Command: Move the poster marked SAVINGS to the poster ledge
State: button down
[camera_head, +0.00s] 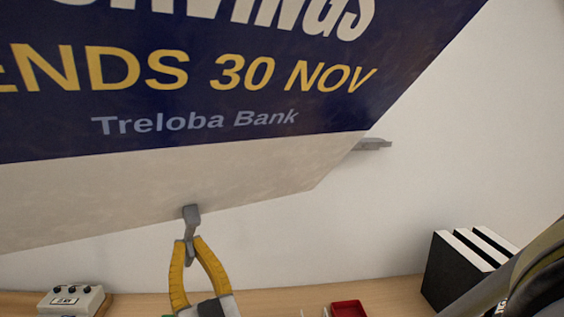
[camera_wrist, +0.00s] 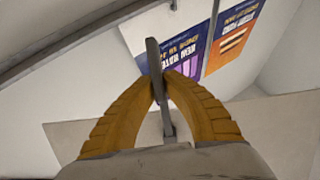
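The SAVINGS poster (camera_head: 190,95) fills the upper left of the head view, tilted. It is dark blue with yellow "ENDS 30 NOV" and a pale lower strip. A grey tab (camera_head: 191,215) sits at its lower edge. My gripper (camera_head: 189,243) has its yellow fingers closed together on this tab. In the wrist view my gripper (camera_wrist: 160,80) is also closed around the grey tab (camera_wrist: 154,60). A grey bar end (camera_head: 374,144) shows on the wall past the poster's right edge. I cannot tell if it is the poster ledge; the poster hides the rest.
A black-and-white block of binders (camera_head: 462,262) stands on the wooden counter (camera_head: 270,299) at right. A red tray (camera_head: 348,309) and a small grey box (camera_head: 74,300) are at the front. A purple poster (camera_wrist: 184,58) and orange poster (camera_wrist: 233,38) show in the wrist view.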

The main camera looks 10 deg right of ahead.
jog(key=shift+s+r+h+p, duration=0.1)
jog(key=shift+r+h+p, duration=0.4)
jog(key=shift+p, duration=0.4)
jog(key=shift+s+r+g, duration=0.1)
jog(key=shift+g, duration=0.2)
jog(key=shift+f, duration=0.2)
jog(key=shift+r+m+p, duration=0.1)
jog(key=shift+m+p, duration=0.2)
